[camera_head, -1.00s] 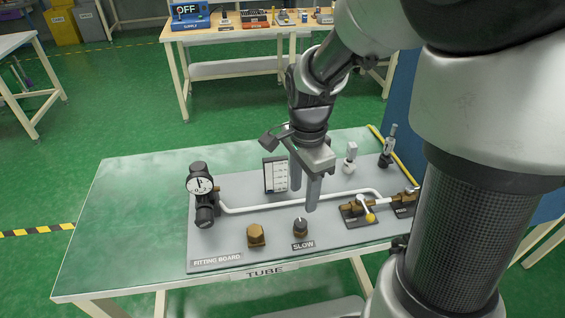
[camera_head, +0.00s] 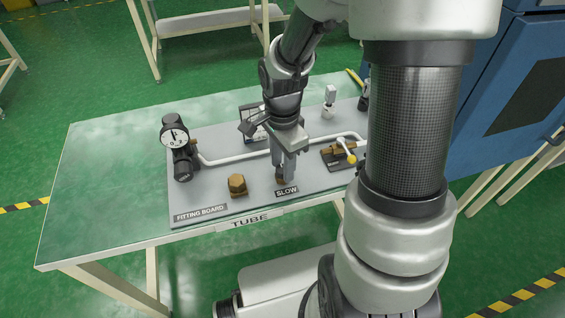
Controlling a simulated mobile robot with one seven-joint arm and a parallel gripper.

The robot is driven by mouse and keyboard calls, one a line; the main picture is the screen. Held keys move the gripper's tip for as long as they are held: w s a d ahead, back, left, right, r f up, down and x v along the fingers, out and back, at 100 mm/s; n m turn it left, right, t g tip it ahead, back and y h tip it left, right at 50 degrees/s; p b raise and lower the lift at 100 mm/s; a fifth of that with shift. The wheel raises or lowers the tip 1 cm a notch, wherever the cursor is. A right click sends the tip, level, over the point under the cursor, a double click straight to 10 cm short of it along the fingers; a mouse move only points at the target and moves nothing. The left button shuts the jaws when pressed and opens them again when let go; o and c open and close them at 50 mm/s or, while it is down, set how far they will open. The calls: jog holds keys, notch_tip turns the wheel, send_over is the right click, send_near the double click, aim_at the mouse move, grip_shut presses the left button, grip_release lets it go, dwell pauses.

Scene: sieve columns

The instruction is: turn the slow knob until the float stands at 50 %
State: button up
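The slow knob (camera_head: 281,181) is a small dark knob on the fitting board (camera_head: 212,185), just behind its SLOW label (camera_head: 287,191). My gripper (camera_head: 283,172) points down right at the knob, its fingers covering most of it. I cannot tell whether the fingers touch the knob or are closed on it. The upright panel with the white scale (camera_head: 249,111) stands behind, largely covered by my gripper. The float and its reading cannot be made out.
A round pressure gauge (camera_head: 174,137) stands at the board's left. A brass hex fitting (camera_head: 237,185) sits left of the knob. A yellow-tipped valve lever (camera_head: 349,158) is to the right, near my arm. The green table's left part (camera_head: 105,180) is clear.

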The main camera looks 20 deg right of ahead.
jog(key=c, duration=0.7)
jog(key=shift+n, duration=0.3)
